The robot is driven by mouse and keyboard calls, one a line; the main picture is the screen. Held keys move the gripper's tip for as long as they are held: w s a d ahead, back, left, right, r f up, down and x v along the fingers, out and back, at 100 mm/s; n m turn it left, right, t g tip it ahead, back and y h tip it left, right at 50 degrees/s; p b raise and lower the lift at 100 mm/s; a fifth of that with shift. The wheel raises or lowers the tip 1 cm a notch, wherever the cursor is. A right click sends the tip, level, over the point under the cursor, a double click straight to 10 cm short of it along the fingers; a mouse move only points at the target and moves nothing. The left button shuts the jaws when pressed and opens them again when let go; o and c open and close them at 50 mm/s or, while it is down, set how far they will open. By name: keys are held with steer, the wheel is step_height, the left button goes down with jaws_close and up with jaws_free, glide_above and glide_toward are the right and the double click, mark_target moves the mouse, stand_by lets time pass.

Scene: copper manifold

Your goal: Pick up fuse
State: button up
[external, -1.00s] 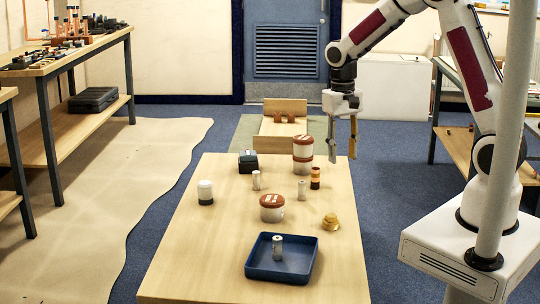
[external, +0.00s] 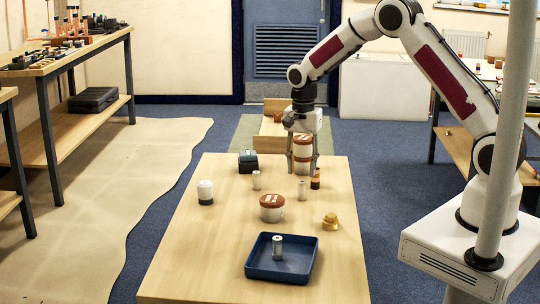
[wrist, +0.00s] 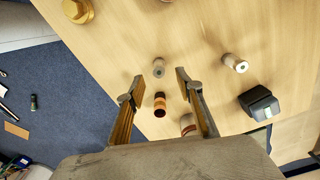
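Small cylinders that could be fuses stand on the table. One silver cylinder (external: 302,190) stands near the middle, and it shows ahead of the fingertips in the wrist view (wrist: 160,72). A second silver cylinder (external: 256,180) stands to its left. A third silver cylinder (external: 277,247) stands in the blue tray (external: 251,270). A copper-and-black cylinder (external: 315,183) stands at the table's right, and it shows between my fingers in the wrist view (wrist: 160,104). My gripper (external: 302,171) is open and empty, above the table's far right part.
A stacked red-and-white jar (external: 303,144) stands close to my fingers. A low jar (external: 271,206), a brass fitting (external: 330,222), a black box (external: 248,162) and a white-and-dark jar (external: 205,192) stand around. The front left of the table is clear.

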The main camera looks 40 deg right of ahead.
mark_target(302, 181)
steer(key=shift+m, duration=0.3)
steer(key=shift+f, duration=1.3)
steer(key=shift+f, duration=0.1)
steer(key=shift+d+f, duration=0.1)
steer(key=shift+f, duration=2.4)
jaws_close()
